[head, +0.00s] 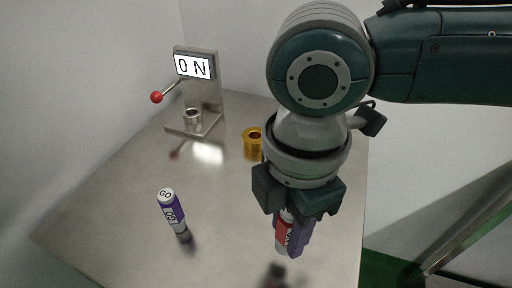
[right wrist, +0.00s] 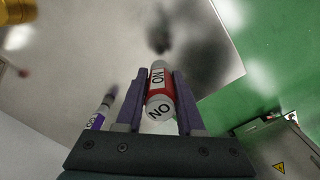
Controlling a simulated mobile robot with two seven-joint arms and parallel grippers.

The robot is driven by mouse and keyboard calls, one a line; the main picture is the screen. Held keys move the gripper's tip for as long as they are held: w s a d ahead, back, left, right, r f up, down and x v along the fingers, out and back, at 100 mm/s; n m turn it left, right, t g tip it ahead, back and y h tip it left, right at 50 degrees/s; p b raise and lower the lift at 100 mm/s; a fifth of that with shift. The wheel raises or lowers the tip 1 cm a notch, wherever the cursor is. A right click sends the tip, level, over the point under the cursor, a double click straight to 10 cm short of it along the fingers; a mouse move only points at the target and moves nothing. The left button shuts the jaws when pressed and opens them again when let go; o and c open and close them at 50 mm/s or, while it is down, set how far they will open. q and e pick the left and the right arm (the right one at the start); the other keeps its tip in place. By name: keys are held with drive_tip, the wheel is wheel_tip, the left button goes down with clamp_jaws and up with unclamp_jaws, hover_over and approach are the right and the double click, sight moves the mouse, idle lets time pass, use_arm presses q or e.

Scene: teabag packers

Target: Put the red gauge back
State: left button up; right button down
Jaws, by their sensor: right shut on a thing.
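The red gauge (head: 283,240), a cylinder with a red band, white label and grey end, is between the fingers of my right gripper (head: 291,232). In the right wrist view the red gauge (right wrist: 160,90) sits between both purple fingers, with its white "NO" end face toward the camera. It appears held above the table, with a dark shadow below it in the head view. The fingers partly cover it in the head view. A purple and white gauge marked "GO" (head: 173,212) stands on the table to the left. My left gripper is not in view.
A grey metal table (head: 125,190) carries a stand with a "0 N" display (head: 194,66), a red-ball lever (head: 157,97) and a small metal cup (head: 193,117). A brass hollow piece (head: 252,146) stands behind my right gripper. Green floor (right wrist: 280,60) lies beyond the table's edge.

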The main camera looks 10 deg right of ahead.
sight(285, 245)
drive_tip(key=shift+f+b, duration=0.55)
drive_tip(key=shift+f, duration=1.65)
drive_tip(key=shift+f, duration=0.1)
drive_tip(key=c, duration=0.5)
unclamp_jaws()
